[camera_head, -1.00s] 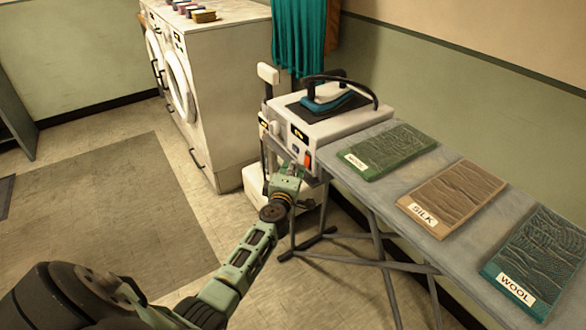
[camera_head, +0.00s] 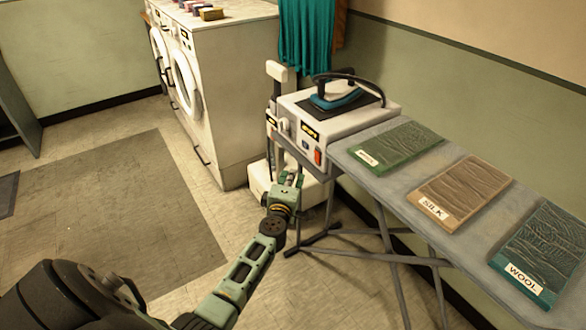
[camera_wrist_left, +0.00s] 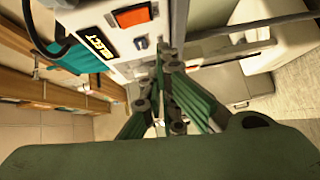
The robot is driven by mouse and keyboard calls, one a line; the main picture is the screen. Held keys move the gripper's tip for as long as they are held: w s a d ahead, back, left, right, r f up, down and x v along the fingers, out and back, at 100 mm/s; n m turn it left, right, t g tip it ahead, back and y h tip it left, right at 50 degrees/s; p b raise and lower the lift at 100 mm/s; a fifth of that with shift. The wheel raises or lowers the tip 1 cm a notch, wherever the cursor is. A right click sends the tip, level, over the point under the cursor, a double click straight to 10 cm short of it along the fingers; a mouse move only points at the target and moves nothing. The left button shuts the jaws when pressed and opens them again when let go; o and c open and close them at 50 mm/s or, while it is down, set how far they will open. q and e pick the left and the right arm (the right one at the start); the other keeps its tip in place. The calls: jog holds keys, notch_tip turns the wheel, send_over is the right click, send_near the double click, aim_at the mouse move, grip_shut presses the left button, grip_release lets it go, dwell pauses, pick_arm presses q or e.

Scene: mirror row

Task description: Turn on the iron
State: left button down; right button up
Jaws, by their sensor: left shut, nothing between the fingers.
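The iron (camera_head: 338,96), teal with a dark handle, rests on a dark plate on top of a white steam station (camera_head: 330,121) at the far end of the ironing board. A red-orange switch (camera_head: 318,157) is on the station's front face; it also shows large in the left wrist view (camera_wrist_left: 132,16). My left gripper (camera_head: 291,179) is shut and empty, below and a little left of the switch, apart from it. In the left wrist view its fingers (camera_wrist_left: 161,60) end beside the station's front panel. My right gripper does not show.
The ironing board (camera_head: 385,185) carries green, brown and teal fabric blocks, with SILK (camera_head: 462,190) and WOOL (camera_head: 545,250) labels. Its crossed legs stand on the floor. White washing machines (camera_head: 225,100) stand behind on the left. The floor at left is open.

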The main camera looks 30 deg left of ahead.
pick_arm(q)
jog(key=v, duration=0.6)
jog(key=shift+s+d+f+p, duration=0.3)
jog(key=shift+d+f+p, duration=0.05)
jog(key=shift+f, duration=0.25)
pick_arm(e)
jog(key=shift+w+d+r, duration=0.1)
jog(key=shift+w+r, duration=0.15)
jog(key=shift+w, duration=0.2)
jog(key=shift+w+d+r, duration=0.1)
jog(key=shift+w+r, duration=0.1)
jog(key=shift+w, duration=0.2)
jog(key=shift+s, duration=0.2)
pick_arm(q)
jog(key=shift+f, duration=0.1)
